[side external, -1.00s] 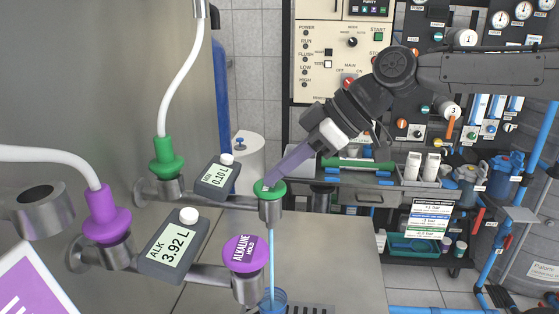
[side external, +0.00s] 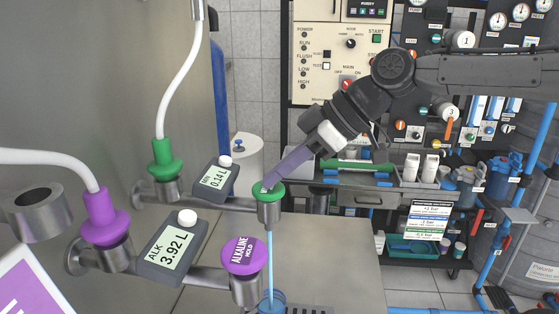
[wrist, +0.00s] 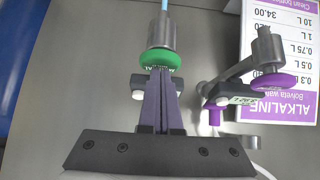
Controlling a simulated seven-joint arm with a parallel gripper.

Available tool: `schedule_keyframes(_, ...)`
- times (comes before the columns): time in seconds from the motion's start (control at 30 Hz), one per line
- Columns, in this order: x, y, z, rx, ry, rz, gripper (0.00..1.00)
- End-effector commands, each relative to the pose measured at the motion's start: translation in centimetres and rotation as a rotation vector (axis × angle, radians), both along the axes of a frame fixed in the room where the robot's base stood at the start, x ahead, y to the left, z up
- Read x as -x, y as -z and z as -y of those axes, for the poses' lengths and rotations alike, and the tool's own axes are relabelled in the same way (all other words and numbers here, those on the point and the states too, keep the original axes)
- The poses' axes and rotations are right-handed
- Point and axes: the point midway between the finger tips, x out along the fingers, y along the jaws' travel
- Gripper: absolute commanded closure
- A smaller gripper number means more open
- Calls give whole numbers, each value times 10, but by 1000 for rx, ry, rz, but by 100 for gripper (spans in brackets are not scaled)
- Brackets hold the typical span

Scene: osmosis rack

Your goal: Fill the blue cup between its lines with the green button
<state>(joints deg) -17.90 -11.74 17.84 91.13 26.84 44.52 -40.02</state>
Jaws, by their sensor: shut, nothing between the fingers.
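My gripper (side external: 267,184) is shut and empty, its purple fingertips pressed against the green button (side external: 275,194) on top of the metal tap. In the wrist view the fingertips (wrist: 160,71) meet the rim of the green button (wrist: 159,57). A thin blue stream (side external: 270,255) runs from the tap straight down into the blue cup (side external: 271,300). Only the cup's upper part shows at the bottom of the side view. Its lines and water level cannot be made out. The meter (side external: 216,177) behind the green tap reads 0.14 L.
A purple "ALKALINE HOLD" button (side external: 241,256) tops a second tap to the left, close to the stream. Its ALK meter (side external: 172,252) reads 3.92 L. A drain grate (side external: 308,309) lies beside the cup. The counter (side external: 335,255) to the right is clear.

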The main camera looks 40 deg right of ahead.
Motion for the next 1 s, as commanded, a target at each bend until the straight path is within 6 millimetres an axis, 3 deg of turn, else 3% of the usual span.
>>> schedule_keyframes(0.03, 1, 9, 1, 12, -2, -23, 100)
schedule_keyframes(0.17, 1, 0, 0, 9, -2, -20, 100)
schedule_keyframes(0.37, -1, -40, 0, 4, -1, -5, 100)
schedule_keyframes(0.7, 36, -93, 37, 0, 2, 1, 100)
schedule_keyframes(1.0, 49, -111, 49, 1, 1, 0, 100)
